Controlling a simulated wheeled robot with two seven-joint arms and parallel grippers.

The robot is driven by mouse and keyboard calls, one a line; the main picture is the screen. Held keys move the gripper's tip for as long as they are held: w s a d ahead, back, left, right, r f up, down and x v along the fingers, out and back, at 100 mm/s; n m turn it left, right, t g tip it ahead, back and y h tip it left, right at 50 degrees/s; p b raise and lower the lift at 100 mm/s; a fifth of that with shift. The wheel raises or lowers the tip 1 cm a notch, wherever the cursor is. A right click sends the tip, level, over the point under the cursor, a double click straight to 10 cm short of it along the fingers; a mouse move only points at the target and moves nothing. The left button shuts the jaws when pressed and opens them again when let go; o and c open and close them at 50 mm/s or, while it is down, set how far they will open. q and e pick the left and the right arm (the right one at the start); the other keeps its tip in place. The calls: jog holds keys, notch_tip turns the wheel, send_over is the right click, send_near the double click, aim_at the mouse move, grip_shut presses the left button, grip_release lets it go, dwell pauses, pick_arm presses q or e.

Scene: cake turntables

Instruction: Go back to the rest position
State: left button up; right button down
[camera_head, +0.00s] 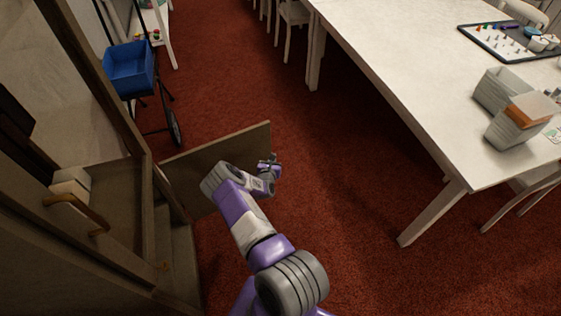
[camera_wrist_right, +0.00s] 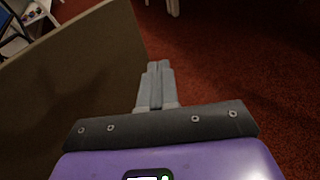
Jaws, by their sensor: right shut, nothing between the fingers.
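My right arm comes up from the bottom of the head view. My right gripper (camera_head: 272,160) is beside the free edge of an open brown cabinet door (camera_head: 222,157). In the right wrist view the gripper (camera_wrist_right: 159,66) has its fingers together with nothing between them. The door panel (camera_wrist_right: 75,70) stands just to the left of the fingers there. Whether the gripper touches the door I cannot tell. My left gripper is not in view.
A brown cabinet (camera_head: 120,190) with a curved handle (camera_head: 75,207) stands at left. A blue bin (camera_head: 130,70) on a wheeled frame is behind it. A long white table (camera_head: 370,50) with boxes (camera_head: 503,92) stands right. Red carpet (camera_head: 330,190) between is clear.

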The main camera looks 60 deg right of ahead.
jog(key=s+a+r+p, duration=0.1)
jog(key=s+a+p, duration=0.1)
jog(key=s+a, duration=0.1)
jog(key=shift+s+a+r, duration=0.3)
jog(key=shift+s+r, duration=0.1)
jog(key=shift+s, duration=0.4)
